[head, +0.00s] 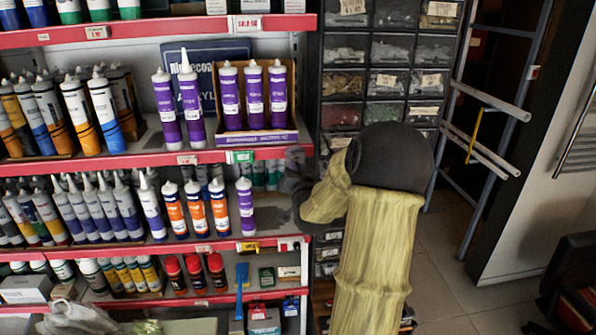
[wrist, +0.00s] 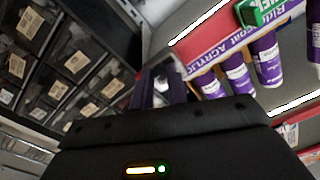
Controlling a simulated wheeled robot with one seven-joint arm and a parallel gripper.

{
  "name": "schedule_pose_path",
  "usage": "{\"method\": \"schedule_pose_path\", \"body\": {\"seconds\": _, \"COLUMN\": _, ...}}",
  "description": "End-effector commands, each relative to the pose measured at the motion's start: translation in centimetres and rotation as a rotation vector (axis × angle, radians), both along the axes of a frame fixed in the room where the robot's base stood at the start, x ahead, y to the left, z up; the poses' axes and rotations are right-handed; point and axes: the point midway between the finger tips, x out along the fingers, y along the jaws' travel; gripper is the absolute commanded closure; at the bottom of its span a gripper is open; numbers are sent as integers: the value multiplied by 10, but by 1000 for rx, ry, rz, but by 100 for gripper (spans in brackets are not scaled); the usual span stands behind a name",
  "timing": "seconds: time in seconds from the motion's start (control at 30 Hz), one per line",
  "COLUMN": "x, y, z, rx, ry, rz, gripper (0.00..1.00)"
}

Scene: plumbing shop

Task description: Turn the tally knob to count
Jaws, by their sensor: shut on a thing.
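My gripper (wrist: 161,88) shows in the wrist view with its two dark fingers close together on a small pale grey piece, which I take to be the tally knob (wrist: 162,82). The fingers and blur hide most of it, so its pointer and any markings cannot be read. In the head view my gripper (head: 297,188) is at the right end of the middle shelves, beside the drawer cabinet. My own forearm and wrist partly cover that spot, and the knob cannot be made out there.
Shelves with red edges (head: 118,160) hold many cartridges on the left. A purple box of cartridges (head: 256,138) stands close to my gripper. A drawer cabinet (head: 357,83) is behind my arm. A metal rack (head: 484,130) stands right, with open floor (head: 446,285) before it.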

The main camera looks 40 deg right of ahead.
Motion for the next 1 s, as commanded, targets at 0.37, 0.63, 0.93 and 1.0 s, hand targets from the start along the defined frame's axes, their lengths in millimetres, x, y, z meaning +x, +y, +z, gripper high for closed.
{"method": "schedule_pose_path", "body": {"seconds": 0.37, "x": 0, "y": 1, "z": -6, "rx": -140, "ry": 83, "rz": 0, "gripper": 100}}
{"method": "schedule_pose_path", "body": {"seconds": 0.63, "x": 0, "y": 1, "z": -8, "rx": -334, "ry": 201, "rz": 0, "gripper": 100}}
{"method": "schedule_pose_path", "body": {"seconds": 0.93, "x": 0, "y": 1, "z": -7, "rx": -578, "ry": 350, "rz": -1, "gripper": 100}}
{"method": "schedule_pose_path", "body": {"seconds": 1.0, "x": 0, "y": 1, "z": -8, "rx": -633, "ry": 385, "rz": 0, "gripper": 100}}
